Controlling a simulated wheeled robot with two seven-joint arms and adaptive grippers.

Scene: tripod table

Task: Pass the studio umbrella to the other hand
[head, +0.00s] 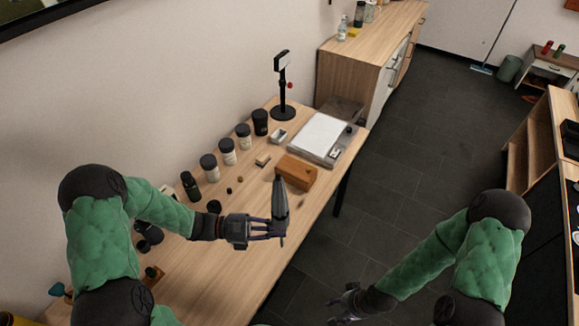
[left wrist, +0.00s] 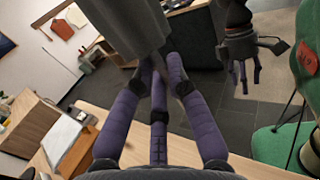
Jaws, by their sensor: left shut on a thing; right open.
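The studio umbrella (head: 280,203), a folded dark grey shape, stands roughly upright above the table's right edge. My left gripper (head: 272,230) is shut on its lower part. In the left wrist view the umbrella (left wrist: 125,25) is a large grey body at the top, with the purple fingers (left wrist: 160,88) around its near end. My right gripper (head: 347,300) is open and empty, low over the floor to the right of the table and apart from the umbrella. It also shows at the upper right of the left wrist view (left wrist: 243,72).
The wooden table (head: 235,270) bears several dark and white jars (head: 227,152) along the wall, a brown wooden box (head: 297,172), a flat white-topped device (head: 320,138) and a black stand (head: 284,108). A cabinet (head: 350,70) stands behind. The floor (head: 390,170) right of the table is clear.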

